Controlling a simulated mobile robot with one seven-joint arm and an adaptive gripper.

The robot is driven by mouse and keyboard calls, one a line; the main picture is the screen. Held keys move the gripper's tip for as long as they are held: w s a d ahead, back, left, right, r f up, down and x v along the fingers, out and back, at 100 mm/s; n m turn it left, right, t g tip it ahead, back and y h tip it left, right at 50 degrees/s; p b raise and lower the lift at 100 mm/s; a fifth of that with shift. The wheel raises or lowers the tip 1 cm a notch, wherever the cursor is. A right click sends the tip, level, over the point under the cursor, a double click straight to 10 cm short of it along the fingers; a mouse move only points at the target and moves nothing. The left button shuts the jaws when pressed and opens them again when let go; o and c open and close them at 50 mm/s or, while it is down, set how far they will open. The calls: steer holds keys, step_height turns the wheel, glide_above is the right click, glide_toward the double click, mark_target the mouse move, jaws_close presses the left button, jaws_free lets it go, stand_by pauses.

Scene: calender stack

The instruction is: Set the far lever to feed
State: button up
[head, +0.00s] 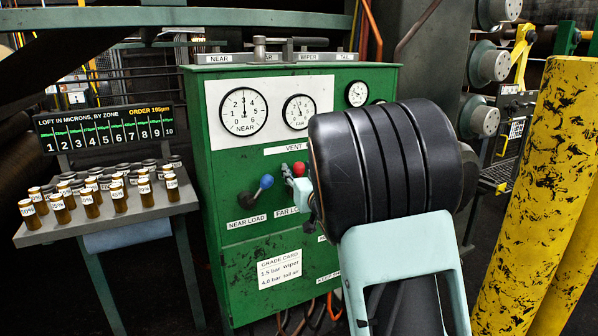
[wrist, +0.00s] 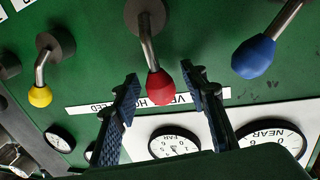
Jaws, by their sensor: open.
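The far lever's red knob (head: 299,169) shows on the green control panel (head: 228,160), above a partly hidden FAR LOAD label. In the wrist view the red knob (wrist: 160,87) hangs from a grey stem in the picture's middle. My gripper (wrist: 159,74) is open, with a dark ridged finger on each side of the red knob and a visible gap on both sides. I cannot tell how deep the knob sits between them. The near lever's blue knob (head: 266,181) is left of the red one. A strip with the lever positions (wrist: 150,103) is partly covered by my fingers.
The blue knob (wrist: 254,57) is close to my right-hand finger in the wrist view. A yellow knob (wrist: 40,96) is at the left. Gauges (head: 243,112) sit above the levers. A table of jars (head: 150,208) stands left; a yellow post (head: 535,190) stands right.

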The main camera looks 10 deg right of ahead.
jaws_close()
steer(key=shift+d, duration=0.15)
stand_by(0.4)
steer(key=shift+w+d+m, duration=0.2)
steer(key=shift+d+m, duration=0.35)
steer(key=shift+m, duration=0.35)
steer(key=shift+w+d+f+m+g+p, duration=0.15)
steer(key=shift+d+f+m+g+p, duration=0.25)
steer(key=shift+m+p, duration=0.5)
steer(key=shift+w+d+f+m+g+p, duration=0.1)
steer(key=shift+w+d+f+m+p, duration=0.1)
steer(key=shift+d+m+p, duration=0.6)
steer(key=shift+w+d+f+m+g+p, duration=0.2)
steer(key=shift+d+f+m+p, duration=0.1)
steer(key=shift+m+p, duration=0.75)
